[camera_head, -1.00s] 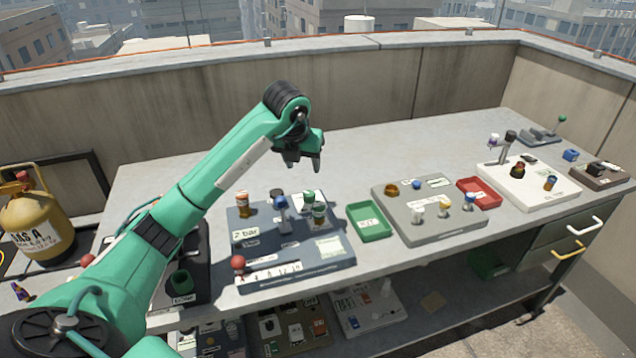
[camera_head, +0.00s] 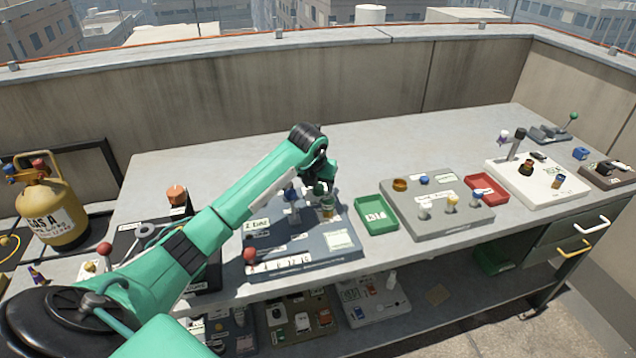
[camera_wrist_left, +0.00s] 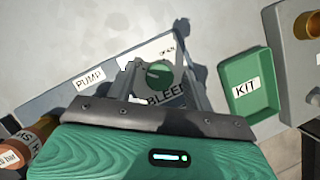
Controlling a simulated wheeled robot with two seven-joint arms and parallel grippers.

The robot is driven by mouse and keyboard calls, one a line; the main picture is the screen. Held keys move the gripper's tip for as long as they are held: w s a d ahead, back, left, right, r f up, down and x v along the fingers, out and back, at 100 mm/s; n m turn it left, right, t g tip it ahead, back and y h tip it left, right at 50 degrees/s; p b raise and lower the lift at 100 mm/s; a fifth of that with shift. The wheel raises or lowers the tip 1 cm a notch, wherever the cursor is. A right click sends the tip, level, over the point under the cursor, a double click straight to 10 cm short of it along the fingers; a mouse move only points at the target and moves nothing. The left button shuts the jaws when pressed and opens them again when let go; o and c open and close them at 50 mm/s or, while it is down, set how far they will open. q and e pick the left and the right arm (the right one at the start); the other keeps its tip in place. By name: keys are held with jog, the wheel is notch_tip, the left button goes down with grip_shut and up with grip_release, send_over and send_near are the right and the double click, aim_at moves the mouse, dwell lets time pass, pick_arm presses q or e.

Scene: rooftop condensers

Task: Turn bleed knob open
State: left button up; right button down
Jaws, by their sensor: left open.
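The green bleed knob (camera_wrist_left: 158,74) stands on a grey-blue panel (camera_wrist_left: 60,107) in the wrist view, with a BLEED label (camera_wrist_left: 168,92) beside it and a small label, seemingly OPEN, above it. My left gripper (camera_wrist_left: 160,72) is open, with its fingers on either side of the knob. I cannot tell whether they touch it. In the head view my left gripper (camera_head: 326,180) is low over the back right of the panel (camera_head: 300,262), and the arm hides part of the panel. My right gripper is not in view.
A green KIT tray (camera_head: 363,217) is just right of the panel, then a grey board (camera_head: 455,232) with knobs and a red tray (camera_head: 499,197). A red ball-topped lever (camera_head: 250,255) is at the panel's front left. The table behind is clear.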

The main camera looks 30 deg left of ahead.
pick_arm(q)
jog(key=c, duration=1)
